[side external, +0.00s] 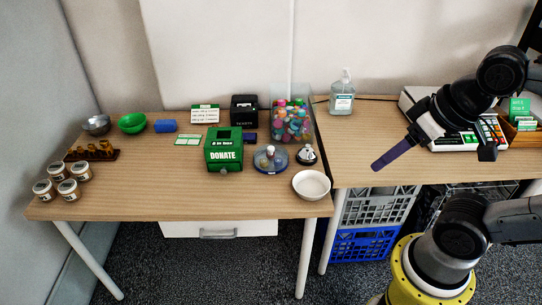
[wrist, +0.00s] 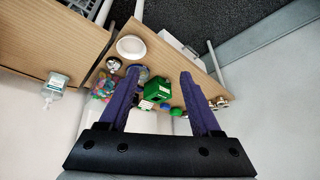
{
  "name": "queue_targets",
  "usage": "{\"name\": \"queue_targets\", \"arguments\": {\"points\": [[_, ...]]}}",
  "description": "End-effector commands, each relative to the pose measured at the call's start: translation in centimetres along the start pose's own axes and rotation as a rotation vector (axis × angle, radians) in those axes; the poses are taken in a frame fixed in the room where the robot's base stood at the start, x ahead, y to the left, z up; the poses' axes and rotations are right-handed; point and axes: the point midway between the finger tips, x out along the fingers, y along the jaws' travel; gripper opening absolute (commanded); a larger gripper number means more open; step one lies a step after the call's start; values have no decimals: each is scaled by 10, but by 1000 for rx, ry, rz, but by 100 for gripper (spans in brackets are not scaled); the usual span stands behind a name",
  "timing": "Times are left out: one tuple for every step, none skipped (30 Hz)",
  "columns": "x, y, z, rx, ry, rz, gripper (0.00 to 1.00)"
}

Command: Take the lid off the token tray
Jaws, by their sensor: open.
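The token tray (side external: 265,165) appears to be the round blue dish on the left table, right of the green donation box. A lid with a pale knob (side external: 270,151) seems to sit on it, but its edge is too small to make out. In the wrist view the blue tray (wrist: 144,73) shows beside the left finger, partly hidden. My gripper (side external: 377,166) hangs right of the tray and well away from it, over the right table's front edge. In the wrist view its purple fingers (wrist: 160,73) are spread with nothing held between them.
Close around the tray stand the green donation box (side external: 223,154), a clear bin of colourful items (side external: 291,123), a silver bell (side external: 307,155) and a white bowl (side external: 311,185). A sanitizer bottle (side external: 342,97) stands behind on the right table. The left table's front middle is clear.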

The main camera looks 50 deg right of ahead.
Motion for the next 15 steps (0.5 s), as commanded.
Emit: {"name": "queue_targets", "arguments": {"points": [[-6, 0, -6, 54, 12, 1, 65], [-10, 0, -11, 90, 23, 1, 65], [-17, -1, -19, 142, 39, 0, 65], [-21, -1, -25, 179, 45, 1, 65], [-25, -1, -32, 217, 50, 2, 65], [-30, -2, -43, 268, 55, 4, 65], [-34, -2, -52, 308, 57, 6, 65], [-37, -2, -61, 348, 58, 9, 65], [-41, -2, -74, 399, 59, 13, 65], [-43, -3, -83, 436, 59, 16, 65], [-45, -3, -92, 473, 57, 19, 65], [-47, -3, -104, 519, 56, 25, 65], [-48, -3, -114, 555, 54, 29, 65], [-48, -3, -124, 591, 52, 34, 65], [-48, -3, -138, 640, 49, 42, 65]]}}
